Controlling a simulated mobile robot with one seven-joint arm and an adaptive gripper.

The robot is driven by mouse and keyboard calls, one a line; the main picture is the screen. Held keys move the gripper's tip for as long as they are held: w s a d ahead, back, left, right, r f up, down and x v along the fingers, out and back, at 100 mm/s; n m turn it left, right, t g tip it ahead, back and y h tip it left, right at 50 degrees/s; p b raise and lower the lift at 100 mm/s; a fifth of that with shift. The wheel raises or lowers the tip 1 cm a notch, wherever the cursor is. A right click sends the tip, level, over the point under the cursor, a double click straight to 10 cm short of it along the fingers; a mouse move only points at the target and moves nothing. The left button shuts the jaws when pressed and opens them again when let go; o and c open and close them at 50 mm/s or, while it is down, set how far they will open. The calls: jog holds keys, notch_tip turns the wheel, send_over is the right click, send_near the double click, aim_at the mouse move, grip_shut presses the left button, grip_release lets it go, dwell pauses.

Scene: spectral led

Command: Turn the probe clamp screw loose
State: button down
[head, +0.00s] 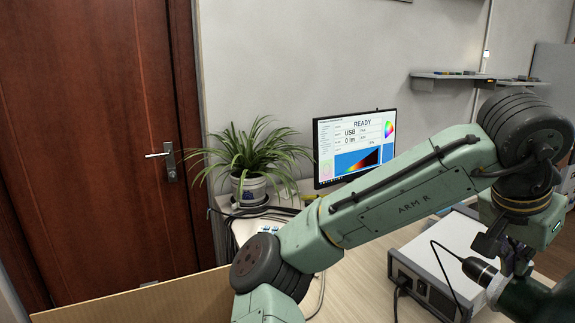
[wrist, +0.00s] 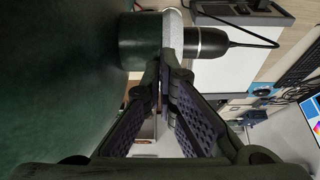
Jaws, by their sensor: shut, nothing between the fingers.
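The probe (wrist: 207,42) is a black cylinder with a cable, seated in a silver collar (wrist: 172,38) on the dark green sphere (wrist: 60,60). In the head view the probe (head: 480,270) points left from the green sphere (head: 530,300) at the lower right. My gripper (wrist: 163,78) is shut and empty, its fingertips close to the collar's lower edge; I cannot tell whether they touch it. The clamp screw cannot be made out and may be hidden by the fingertips.
A white instrument box (head: 430,272) with a black front stands left of the probe, with cables in front. A monitor (head: 355,148) reading READY and a potted plant (head: 250,165) stand farther back. A wall shelf (head: 470,78) is at upper right. My arm crosses above the desk.

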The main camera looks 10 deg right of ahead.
jog(key=shift+s+f, duration=0.15)
jog(key=shift+s, duration=0.05)
dwell(0.6)
jog(key=shift+s+a, duration=0.1)
jog(key=shift+a, duration=0.1)
notch_tip(320, 180, up, 6)
dwell(0.6)
jog(key=shift+a, duration=0.15)
